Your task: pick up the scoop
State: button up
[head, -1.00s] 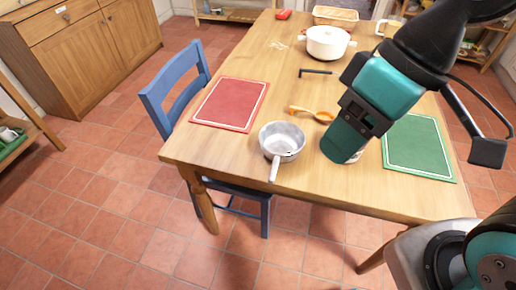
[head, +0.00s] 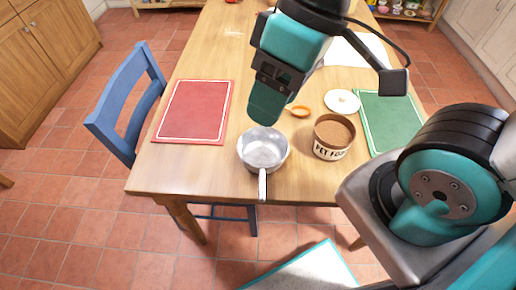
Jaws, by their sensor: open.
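The orange scoop (head: 301,111) lies on the wooden table, behind the saucepan and the pet food tub. Its round bowl shows. Most of its handle is hidden behind my gripper. My gripper (head: 266,106) is open and points down at the left of the scoop's bowl in the picture, above the table. Its fingers are seen from the side, so the gap between them does not show. I see nothing held in it. I cannot tell how high it is above the scoop.
A grey saucepan (head: 263,151) stands in front of my gripper. An open tub (head: 331,151) marked "PET FOOD" with brown contents is right of it. A pale round lid (head: 342,101), red mat (head: 194,111) and green mat (head: 392,122) lie around. A blue chair (head: 128,95) is left.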

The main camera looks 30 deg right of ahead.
aim_at(300, 111)
jog(key=z, duration=0.05)
jog(key=k, duration=0.5)
jog(key=u, duration=1.3)
jog(key=i, duration=1.1)
jog(key=z, duration=2.25)
